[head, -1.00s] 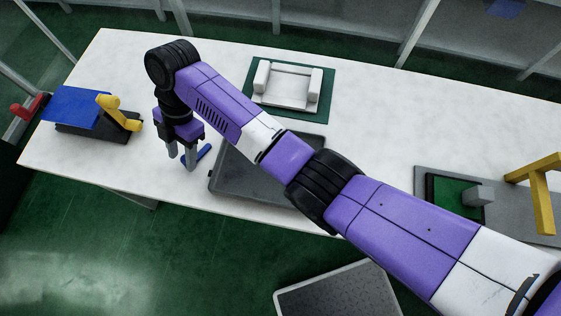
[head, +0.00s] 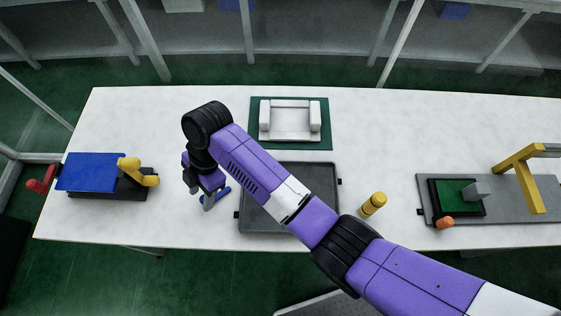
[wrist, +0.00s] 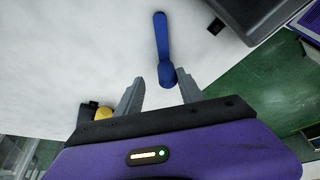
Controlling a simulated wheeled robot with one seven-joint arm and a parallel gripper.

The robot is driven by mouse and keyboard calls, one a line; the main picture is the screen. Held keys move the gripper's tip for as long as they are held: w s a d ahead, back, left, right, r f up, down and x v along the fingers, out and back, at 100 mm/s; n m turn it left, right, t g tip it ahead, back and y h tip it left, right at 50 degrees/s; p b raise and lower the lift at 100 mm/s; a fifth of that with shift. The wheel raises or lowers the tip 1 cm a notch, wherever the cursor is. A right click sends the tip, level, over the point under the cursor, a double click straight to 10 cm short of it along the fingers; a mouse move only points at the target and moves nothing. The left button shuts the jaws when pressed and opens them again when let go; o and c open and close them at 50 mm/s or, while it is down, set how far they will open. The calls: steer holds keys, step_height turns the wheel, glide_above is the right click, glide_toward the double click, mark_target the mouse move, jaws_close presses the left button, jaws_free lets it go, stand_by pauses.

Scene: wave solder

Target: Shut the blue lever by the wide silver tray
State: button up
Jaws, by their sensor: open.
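The blue lever (head: 216,197) lies just left of the wide tray (head: 262,217), which looks dark grey with a raised rim. In the wrist view the lever (wrist: 162,42) is a blue bar with a round hub at its near end, pointing away from me. My gripper (head: 208,203) is beside the lever in the head view and partly covers it. In the wrist view my gripper (wrist: 160,78) is open, with one finger on each side of the hub end and nothing held. Whether a finger touches the lever I cannot tell.
A blue plate (head: 90,172) with yellow and red handles stands at the left. A white frame on a green mat (head: 290,144) lies behind the tray. A yellow cylinder (head: 373,204) stands right of the tray. A grey board (head: 515,205) with a yellow post is farther right.

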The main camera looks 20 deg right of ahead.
steer(key=shift+v, duration=0.85)
steer(key=w+r+m+t+y+b, duration=0.2)
steer(key=w+r+m+t+y, duration=0.2)
steer(key=w+r+m+t, duration=0.7)
steer(key=s+d+m+t+h+b, duration=0.5)
steer(key=s+d+m+t, duration=0.3)
steer(key=s+d, duration=2)
steer(key=m+h, duration=0.1)
steer(key=m, duration=0.3)
steer(key=shift+s+d+t+h, duration=0.3)
steer(key=shift+s+h, duration=0.05)
steer(key=shift+h, duration=0.05)
